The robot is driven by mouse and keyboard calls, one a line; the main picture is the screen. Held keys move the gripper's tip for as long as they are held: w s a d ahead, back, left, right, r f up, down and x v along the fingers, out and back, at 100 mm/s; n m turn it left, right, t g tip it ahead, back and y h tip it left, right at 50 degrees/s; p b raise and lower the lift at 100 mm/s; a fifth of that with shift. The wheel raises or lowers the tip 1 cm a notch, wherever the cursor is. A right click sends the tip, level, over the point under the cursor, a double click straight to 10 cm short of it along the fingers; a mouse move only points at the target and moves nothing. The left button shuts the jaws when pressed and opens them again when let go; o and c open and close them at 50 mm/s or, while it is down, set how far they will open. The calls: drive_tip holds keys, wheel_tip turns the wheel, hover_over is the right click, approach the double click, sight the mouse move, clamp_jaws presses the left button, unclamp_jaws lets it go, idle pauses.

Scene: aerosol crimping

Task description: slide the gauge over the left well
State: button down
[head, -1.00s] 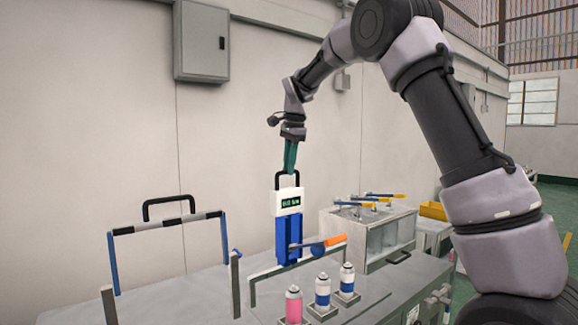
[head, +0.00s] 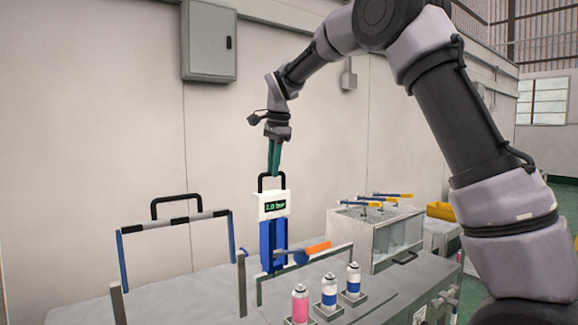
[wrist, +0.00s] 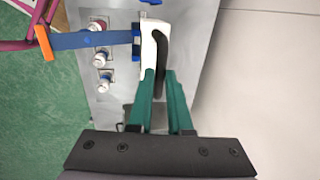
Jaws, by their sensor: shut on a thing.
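The gauge (head: 273,204) is a white box with a green-lit display and a black loop handle (head: 261,183), above a blue two-column body (head: 272,243). My gripper (head: 273,172) is shut on the handle from above, its green fingers pointing down. The wrist view shows the gauge's white top (wrist: 147,45) and black handle (wrist: 161,60) at my fingertips (wrist: 159,75). Three cans stand in square holders in front of the gauge: a pink one (head: 299,305) at left and two blue-and-white ones (head: 329,291) (head: 353,279). I cannot tell which spot is the left well.
A blue lever with an orange grip (head: 318,248) crosses in front of the gauge. A grey frame (head: 300,272) stands behind the cans. A striped bar with a black handle (head: 175,222) stands at left. A grey box with levers (head: 375,235) stands at right.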

drive_tip(key=shift+s+a, duration=0.25)
drive_tip(key=shift+a, duration=0.15)
drive_tip(key=c, duration=0.8)
unclamp_jaws()
drive_tip(key=shift+s+a+r, duration=0.1)
drive_tip(key=shift+c, duration=0.2)
wheel_tip(320, 180, up, 10)
drive_tip(key=s+d, duration=0.1)
drive_tip(key=shift+s+d+r, duration=0.15)
drive_tip(key=shift+s+r, duration=0.1)
drive_tip(key=shift+s, duration=0.05)
